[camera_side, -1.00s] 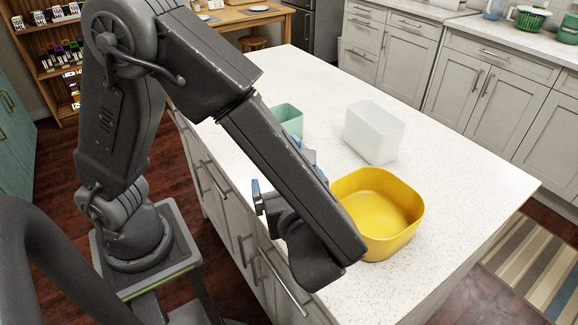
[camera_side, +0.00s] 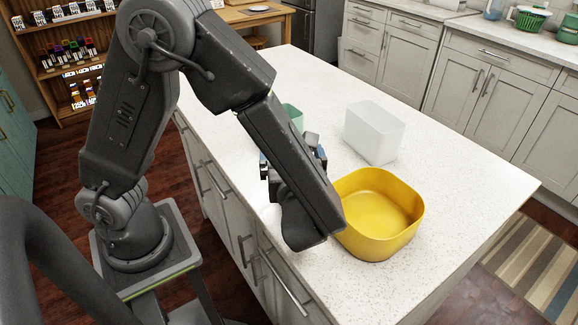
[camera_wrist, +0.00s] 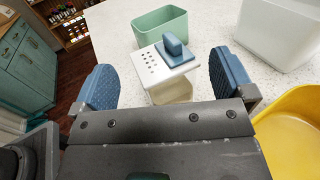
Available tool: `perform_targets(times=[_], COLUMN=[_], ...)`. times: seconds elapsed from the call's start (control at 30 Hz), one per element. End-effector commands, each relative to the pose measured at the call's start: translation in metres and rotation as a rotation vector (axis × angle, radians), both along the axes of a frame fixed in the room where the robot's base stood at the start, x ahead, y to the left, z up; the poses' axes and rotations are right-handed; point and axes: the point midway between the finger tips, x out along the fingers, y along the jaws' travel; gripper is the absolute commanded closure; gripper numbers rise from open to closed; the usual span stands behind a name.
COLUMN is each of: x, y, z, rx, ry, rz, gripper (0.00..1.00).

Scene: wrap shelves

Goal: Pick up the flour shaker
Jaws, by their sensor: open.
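The flour shaker (camera_wrist: 170,90) appears to be the cream box in the wrist view, with a white lid pierced by several holes on its left and a blue raised knob on its right. It stands on the white counter, and its lower part is hidden behind my gripper's body. My gripper (camera_side: 292,160) is open, with blue pads that show on either side of the shaker in the wrist view (camera_wrist: 164,72). Nothing is held, and I cannot tell whether a pad touches it. In the side view my arm hides most of the shaker.
A green open bin (camera_wrist: 160,25) stands just beyond the shaker. A white translucent bin (camera_side: 374,133) is to the right, behind a large yellow basin (camera_side: 378,212) close beside my gripper. The counter (camera_side: 470,190) is clear farther right; its left edge lies near my arm.

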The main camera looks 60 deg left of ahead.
Motion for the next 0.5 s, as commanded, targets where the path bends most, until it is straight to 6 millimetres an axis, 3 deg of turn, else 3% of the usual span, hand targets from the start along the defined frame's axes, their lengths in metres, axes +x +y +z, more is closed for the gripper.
perform_targets(times=[0.2, 0.5], x=[0.013, 0.016], y=[0.028, 0.033], z=[0.002, 0.002], rx=[0.0, -0.001], ry=[0.0, 0.0], rz=[0.005, 0.001], gripper=[0.0, 0.0])
